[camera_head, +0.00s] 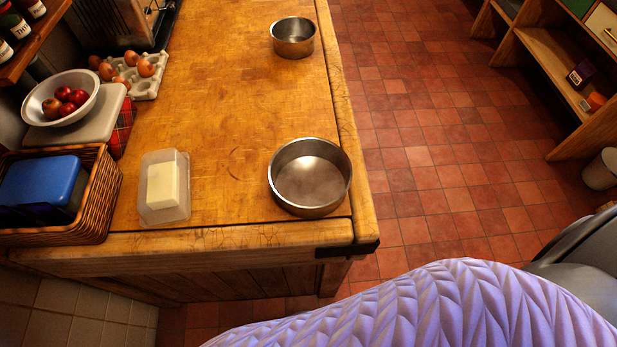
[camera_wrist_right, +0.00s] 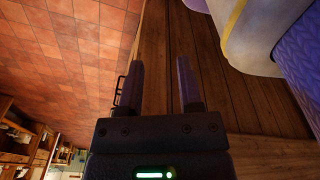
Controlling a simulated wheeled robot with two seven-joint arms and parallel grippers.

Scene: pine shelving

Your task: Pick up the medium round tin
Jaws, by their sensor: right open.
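Two round, open metal tins stand upright on the wooden counter in the head view. The larger-looking tin (camera_head: 310,177) is near the front right corner. The smaller-looking tin (camera_head: 293,37) is farther back, close to the right edge. I cannot tell for sure which one is the medium tin. My right gripper (camera_wrist_right: 158,85) shows in the right wrist view, open with nothing between its fingers. Dark wooden boards lie beyond the fingers, and no tin shows there. My left gripper is in neither view.
A clear tub with a pale block (camera_head: 162,187) stands left of the near tin. A wicker basket (camera_head: 100,205), a white fruit bowl (camera_head: 60,96) and an egg tray (camera_head: 146,84) line the counter's left side. The counter's middle is clear. Tiled floor (camera_head: 430,180) lies to the right.

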